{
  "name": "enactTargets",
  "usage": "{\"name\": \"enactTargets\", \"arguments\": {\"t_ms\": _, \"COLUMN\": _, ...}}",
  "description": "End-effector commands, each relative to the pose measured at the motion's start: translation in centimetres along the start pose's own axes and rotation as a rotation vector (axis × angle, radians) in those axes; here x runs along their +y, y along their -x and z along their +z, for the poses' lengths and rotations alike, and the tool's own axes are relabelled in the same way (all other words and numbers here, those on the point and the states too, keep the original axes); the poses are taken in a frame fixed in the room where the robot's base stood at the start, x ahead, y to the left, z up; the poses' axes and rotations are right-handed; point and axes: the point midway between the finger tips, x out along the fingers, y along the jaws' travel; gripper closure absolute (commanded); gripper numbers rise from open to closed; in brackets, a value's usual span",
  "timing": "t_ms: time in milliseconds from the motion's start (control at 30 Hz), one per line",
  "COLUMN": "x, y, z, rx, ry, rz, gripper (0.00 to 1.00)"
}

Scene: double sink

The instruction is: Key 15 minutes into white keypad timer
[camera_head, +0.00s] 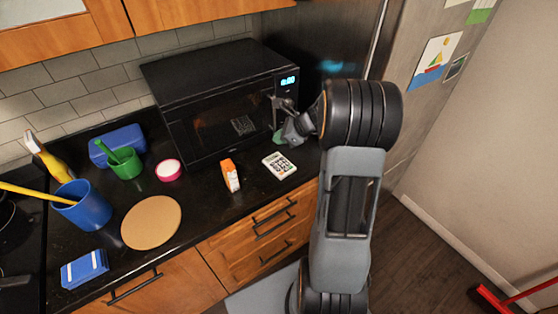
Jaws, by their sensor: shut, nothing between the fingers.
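The white keypad timer (280,165) lies flat on the black counter, in front of the microwave's right end. It has a light face with dark keys and a small display. Its digits are too small to read. My gripper (276,102) is shut and empty, in front of the microwave's right side, near its control panel. In the picture it is above the timer and apart from it. My arm comes in from the right and hides part of the counter's right end.
The black microwave (215,110) has a lit clock. An orange-and-white carton (230,175) stands left of the timer. Further left are a pink-rimmed bowl (168,170), a green cup (126,163), a blue box (118,140), a round board (151,222) and a blue cup (80,208).

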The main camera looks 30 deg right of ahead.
Motion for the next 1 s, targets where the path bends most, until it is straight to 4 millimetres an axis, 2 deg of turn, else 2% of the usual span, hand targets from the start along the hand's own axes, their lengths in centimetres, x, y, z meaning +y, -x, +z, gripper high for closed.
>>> {"name": "enactTargets", "arguments": {"t_ms": 200, "x": -0.28, "y": 0.51, "z": -0.02, "rx": -0.001, "ry": -0.459, "rz": -0.013, "gripper": 1.0}}
{"name": "enactTargets", "arguments": {"t_ms": 433, "x": -0.35, "y": 0.43, "z": -0.11, "rx": -0.004, "ry": -0.79, "rz": -0.019, "gripper": 1.0}}
{"name": "enactTargets", "arguments": {"t_ms": 667, "x": -0.38, "y": 0.44, "z": -0.11, "rx": -0.006, "ry": -0.936, "rz": -0.021, "gripper": 1.0}}
{"name": "enactTargets", "arguments": {"t_ms": 1000, "x": -0.38, "y": 0.45, "z": -0.09, "rx": -0.006, "ry": -0.955, "rz": -0.021, "gripper": 1.0}}
